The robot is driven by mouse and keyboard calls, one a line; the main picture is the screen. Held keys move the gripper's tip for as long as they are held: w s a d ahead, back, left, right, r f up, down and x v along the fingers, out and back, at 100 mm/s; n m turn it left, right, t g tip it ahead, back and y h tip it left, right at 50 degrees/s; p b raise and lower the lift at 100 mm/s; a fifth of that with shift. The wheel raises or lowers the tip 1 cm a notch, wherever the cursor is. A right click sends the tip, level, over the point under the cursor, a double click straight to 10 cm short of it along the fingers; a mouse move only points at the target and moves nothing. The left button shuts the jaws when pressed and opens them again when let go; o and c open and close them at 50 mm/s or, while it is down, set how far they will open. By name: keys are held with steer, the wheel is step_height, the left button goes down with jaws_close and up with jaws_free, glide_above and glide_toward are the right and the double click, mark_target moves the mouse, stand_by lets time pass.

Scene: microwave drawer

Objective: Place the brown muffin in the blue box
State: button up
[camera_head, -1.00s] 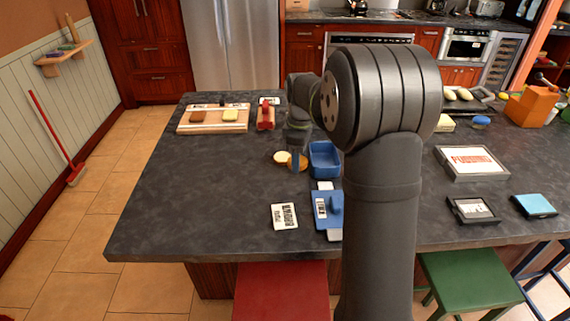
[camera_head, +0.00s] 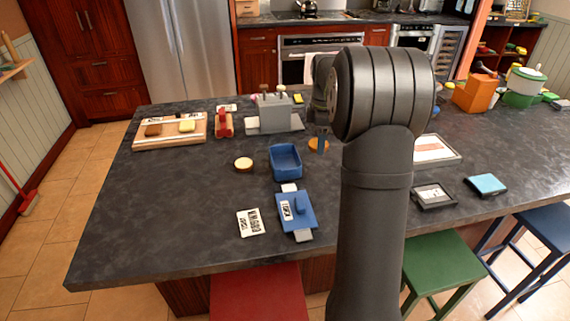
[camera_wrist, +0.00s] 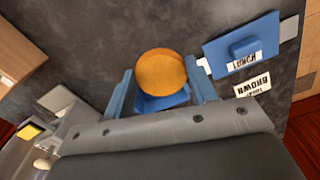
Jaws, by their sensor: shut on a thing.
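The brown muffin (camera_wrist: 161,73), round with an orange-brown top, is between my gripper's blue fingers (camera_wrist: 159,69) in the wrist view. My gripper is shut on it. In the head view the muffin (camera_head: 318,146) shows partly behind my arm, to the right of the blue box (camera_head: 285,162). The box is open-topped and looks empty. In the wrist view, part of the blue box (camera_wrist: 160,103) shows beyond the muffin, which hides the rest of it. The muffin appears held above the counter.
A round cream-topped piece (camera_head: 243,164) sits left of the box. A blue lid (camera_head: 296,210) labelled LUNCH and a white card (camera_head: 250,223) lie in front. A grey toaster-like unit (camera_head: 274,114) and a cutting board (camera_head: 170,131) stand behind. The counter's left is clear.

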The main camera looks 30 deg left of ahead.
steer(key=a+f, duration=0.2)
steer(key=a, duration=0.1)
steer(key=s+a+f, duration=0.1)
steer(key=a+f, duration=0.1)
steer(key=a, duration=0.2)
steer(key=s+a+f, duration=0.1)
steer(key=a+f, duration=0.1)
steer(key=a, duration=0.1)
steer(key=shift+a+f, duration=0.15)
steer(key=shift+f, duration=2.05)
steer(key=o, duration=1)
steer(key=shift+f, duration=0.15)
steer(key=shift+c, duration=0.2)
step_height(320, 180, up, 12)
steer(key=shift+r, duration=0.2)
steer(key=shift+f, duration=4.25)
